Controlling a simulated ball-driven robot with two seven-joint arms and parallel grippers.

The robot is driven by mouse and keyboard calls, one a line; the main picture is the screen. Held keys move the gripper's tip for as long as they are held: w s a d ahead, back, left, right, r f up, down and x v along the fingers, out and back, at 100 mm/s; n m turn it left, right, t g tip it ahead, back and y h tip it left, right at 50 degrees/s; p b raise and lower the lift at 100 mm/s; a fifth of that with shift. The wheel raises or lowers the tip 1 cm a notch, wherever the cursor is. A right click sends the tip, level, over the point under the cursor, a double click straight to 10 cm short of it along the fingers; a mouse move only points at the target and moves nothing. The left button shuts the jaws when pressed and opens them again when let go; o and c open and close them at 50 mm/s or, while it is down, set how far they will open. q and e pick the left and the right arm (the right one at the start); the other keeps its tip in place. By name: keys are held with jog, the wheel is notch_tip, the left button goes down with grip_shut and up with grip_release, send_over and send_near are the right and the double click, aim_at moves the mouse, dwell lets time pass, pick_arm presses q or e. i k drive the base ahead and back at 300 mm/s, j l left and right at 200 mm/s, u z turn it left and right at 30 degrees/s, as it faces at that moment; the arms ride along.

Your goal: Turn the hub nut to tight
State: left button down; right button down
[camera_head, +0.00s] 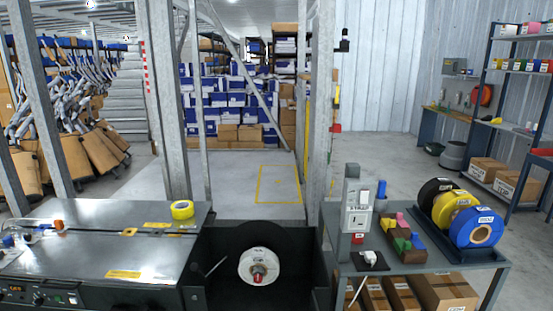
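The hub nut (258,279) is a small red piece at the centre of a white reel (270,259). The reel sits upright in front of a large black disc (232,240), between the two work surfaces at the bottom middle. The nut is too small here to tell how far it is turned. Neither of my grippers shows in the head view.
A grey machine table (80,245) stands left, with a yellow tape roll (182,209) on it. A bench (432,252) stands right, with coloured reels (478,232) and a parts tray (403,237). Steel posts (168,120) rise behind the left table.

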aim_at(257, 278)
jog(key=i+l+u, duration=0.2)
jog(key=l+u, duration=0.15)
jog(key=l, duration=0.35)
jog(key=l+u, duration=0.3)
jog(key=l, duration=0.45)
jog(key=i+l+u, duration=0.1)
jog(key=l+u, duration=0.25)
jog(key=l, duration=0.4)
